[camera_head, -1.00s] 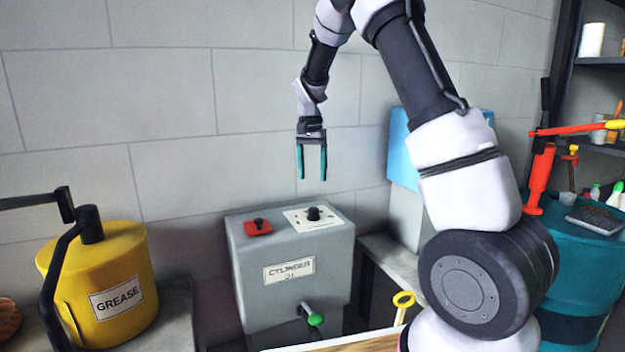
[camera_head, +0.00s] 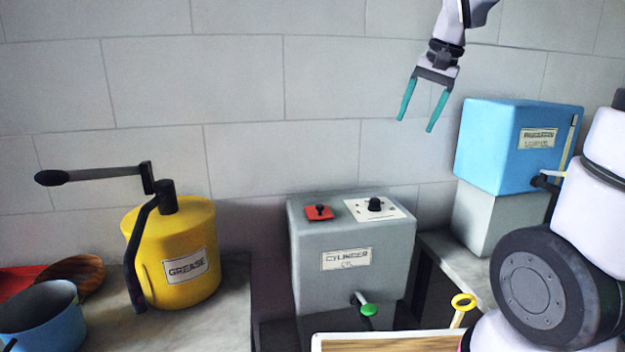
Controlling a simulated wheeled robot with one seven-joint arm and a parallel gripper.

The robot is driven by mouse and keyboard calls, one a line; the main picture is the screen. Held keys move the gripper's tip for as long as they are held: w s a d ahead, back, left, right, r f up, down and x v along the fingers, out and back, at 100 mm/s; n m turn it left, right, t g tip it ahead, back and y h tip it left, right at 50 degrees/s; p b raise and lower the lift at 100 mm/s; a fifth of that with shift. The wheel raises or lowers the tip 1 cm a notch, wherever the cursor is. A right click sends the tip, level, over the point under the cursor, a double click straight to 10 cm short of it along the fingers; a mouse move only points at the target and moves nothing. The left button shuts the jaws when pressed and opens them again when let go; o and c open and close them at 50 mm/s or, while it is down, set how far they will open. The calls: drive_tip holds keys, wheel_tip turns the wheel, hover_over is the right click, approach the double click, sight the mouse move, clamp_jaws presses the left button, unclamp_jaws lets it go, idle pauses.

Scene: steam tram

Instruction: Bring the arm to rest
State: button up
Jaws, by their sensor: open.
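My gripper (camera_head: 418,115) hangs at the upper right of the head camera view, pointing down with its two teal fingers apart. Nothing is between the fingers. It is in front of the block wall, higher in the picture than the grey box labelled cylinder (camera_head: 352,255) and left of the blue box (camera_head: 515,145). It touches nothing that I can see. The upper part of my arm runs out of the top of the picture, and my lower arm fills the right edge.
A yellow grease drum (camera_head: 172,262) with a black crank stands on the left counter. A blue pot (camera_head: 42,315) and a brown wooden bowl (camera_head: 75,272) are at far left. The wall area above is clear.

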drive_tip(key=s+d+r+n+t, duration=0.1)
drive_tip(key=s+r+t, duration=0.1)
drive_tip(key=s, duration=1.3)
drive_tip(key=shift+s+d+t, duration=0.15)
drive_tip(key=shift+t, duration=0.75)
